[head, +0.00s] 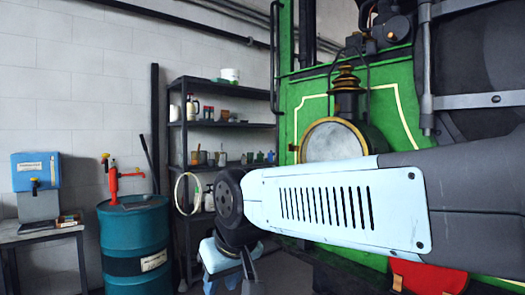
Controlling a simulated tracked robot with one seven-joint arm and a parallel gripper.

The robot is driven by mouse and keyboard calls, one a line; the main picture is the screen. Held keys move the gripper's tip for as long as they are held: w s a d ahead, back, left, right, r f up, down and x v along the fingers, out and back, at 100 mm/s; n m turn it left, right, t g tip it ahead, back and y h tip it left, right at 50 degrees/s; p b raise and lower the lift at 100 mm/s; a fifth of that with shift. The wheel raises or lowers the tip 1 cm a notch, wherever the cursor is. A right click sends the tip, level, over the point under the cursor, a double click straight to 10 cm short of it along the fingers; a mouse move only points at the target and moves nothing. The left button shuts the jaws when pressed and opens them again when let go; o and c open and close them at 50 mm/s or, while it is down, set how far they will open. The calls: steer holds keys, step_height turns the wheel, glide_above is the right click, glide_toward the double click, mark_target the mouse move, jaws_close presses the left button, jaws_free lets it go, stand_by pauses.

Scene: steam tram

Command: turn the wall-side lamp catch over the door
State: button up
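The lamp (334,141) is on the green tram front. It has a large round pale door with a dark and brass rim, and a tiered brass-banded chimney (346,80) above. A small yellowish piece (293,147) shows at the lamp's left, wall-side edge. I cannot tell whether it is the catch or how it is turned. My pale blue arm link crosses in front of the lamp's lower edge and hides what lies below.
A teal drum (134,243) with a red hand pump (114,182) stands left. A dark shelf rack (225,124) holds bottles and pots behind my arm. A blue box (36,172) stands on a bench (38,236) at far left. A red part (428,276) shows low right.

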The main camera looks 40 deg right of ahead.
steer(key=shift+d, duration=0.1)
steer(key=n+g+h, duration=0.4)
steer(key=n+h, duration=1.5)
steer(key=h, duration=0.4)
glide_toward(290, 147)
steer(key=x, duration=0.7)
steer(key=shift+w+d+r, duration=0.15)
steer(key=shift+w+r, duration=0.05)
steer(key=shift+w, duration=0.05)
jaws_close()
